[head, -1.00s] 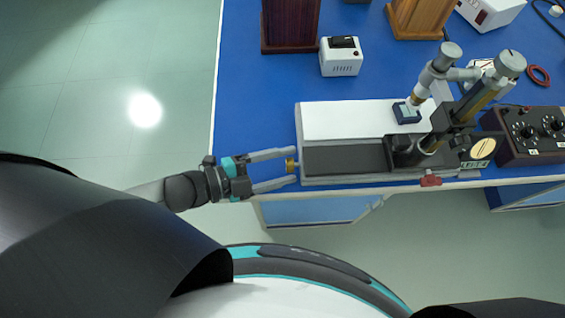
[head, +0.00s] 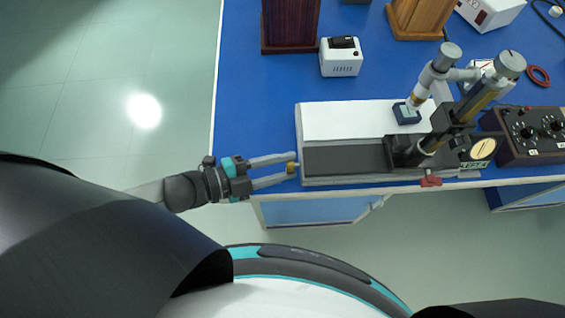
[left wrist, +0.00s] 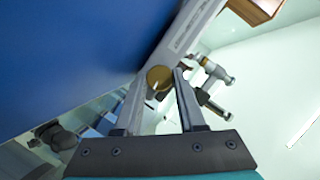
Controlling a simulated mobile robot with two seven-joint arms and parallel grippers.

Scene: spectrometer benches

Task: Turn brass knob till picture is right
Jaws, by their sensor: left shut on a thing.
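The brass knob (head: 291,168) sits at the left end of a long grey-and-white spectrometer bench (head: 350,118). My left gripper (head: 293,167) is shut on the knob, one finger on each side. In the left wrist view the knob (left wrist: 159,77) shows as a round brass face between the fingertips (left wrist: 158,78). A round pale yellow disc (head: 482,148), with a thin slanted dark line, stands at the bench's right end. A small plate below it (head: 474,165) seems to read "LEFT 4". My right gripper is not in view.
A dark control box with dials (head: 530,130) stands right of the bench. A small white device (head: 341,60) and wooden blocks stand behind. A red part (head: 431,181) juts over the front table edge. Blue tabletop (head: 250,110) left of the bench is clear.

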